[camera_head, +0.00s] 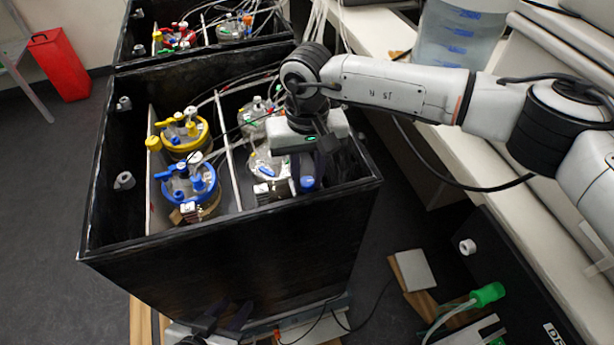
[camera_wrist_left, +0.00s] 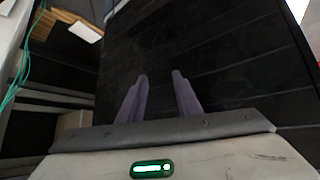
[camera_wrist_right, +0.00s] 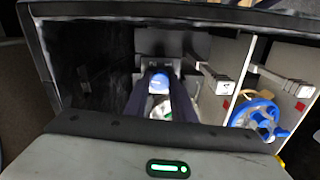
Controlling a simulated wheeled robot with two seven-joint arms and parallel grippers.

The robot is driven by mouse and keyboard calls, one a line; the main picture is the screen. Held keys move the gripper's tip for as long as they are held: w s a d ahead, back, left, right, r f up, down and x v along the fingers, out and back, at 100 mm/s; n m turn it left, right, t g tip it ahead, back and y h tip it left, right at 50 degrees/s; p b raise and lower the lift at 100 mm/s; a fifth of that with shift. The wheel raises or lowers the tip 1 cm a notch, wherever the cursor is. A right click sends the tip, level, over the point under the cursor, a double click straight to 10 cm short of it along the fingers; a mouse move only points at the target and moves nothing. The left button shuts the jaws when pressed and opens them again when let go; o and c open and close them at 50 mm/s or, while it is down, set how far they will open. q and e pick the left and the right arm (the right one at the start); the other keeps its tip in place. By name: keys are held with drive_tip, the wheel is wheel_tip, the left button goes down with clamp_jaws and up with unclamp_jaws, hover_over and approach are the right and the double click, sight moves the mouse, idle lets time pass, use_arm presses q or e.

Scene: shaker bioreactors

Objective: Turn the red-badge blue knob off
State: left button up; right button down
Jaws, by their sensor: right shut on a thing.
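A blue knob (camera_head: 307,184) sits low at the front right corner inside the black box, and it also shows in the right wrist view (camera_wrist_right: 159,83). My right gripper (camera_wrist_right: 160,90) reaches down over it with one finger on each side and is shut on it. No red badge shows on this knob; the fingers cover part of it. My left gripper (camera_wrist_left: 160,82) is open and empty, low in front of the box's dark outer wall.
The black box (camera_head: 225,270) has high walls around the right gripper. Vessels with blue (camera_head: 189,182) and yellow (camera_head: 184,135) lids stand in its left part. A red bin (camera_head: 59,65) stands on the floor at the left.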

drive_tip(key=shift+f+m+b, duration=0.15)
drive_tip(key=shift+m+b, duration=0.4)
drive_tip(key=shift+m, duration=0.15)
drive_tip(key=shift+m+b, duration=0.6)
drive_tip(key=shift+m, duration=0.4)
drive_tip(key=m+b, duration=0.2)
drive_tip(key=m, duration=0.1)
drive_tip(key=shift+m, duration=0.3)
drive_tip(key=m+b, duration=0.2)
drive_tip(key=m, duration=0.7)
drive_tip(key=shift+b, duration=0.4)
drive_tip(key=m+b, duration=0.1)
drive_tip(key=m, duration=0.3)
drive_tip(key=shift+m, duration=0.3)
drive_tip(key=m, duration=0.4)
drive_tip(key=shift+r+b, duration=0.2)
drive_tip(key=shift+b, duration=0.1)
drive_tip(key=m, duration=0.6)
drive_tip(key=shift+m+b, duration=0.3)
use_arm(q)
wheel_tip(320, 180, down, 6)
drive_tip(key=shift+d+h, duration=0.3)
use_arm(e)
drive_tip(key=shift+m, duration=1.7)
use_arm(q)
drive_tip(key=shift+f, duration=0.15)
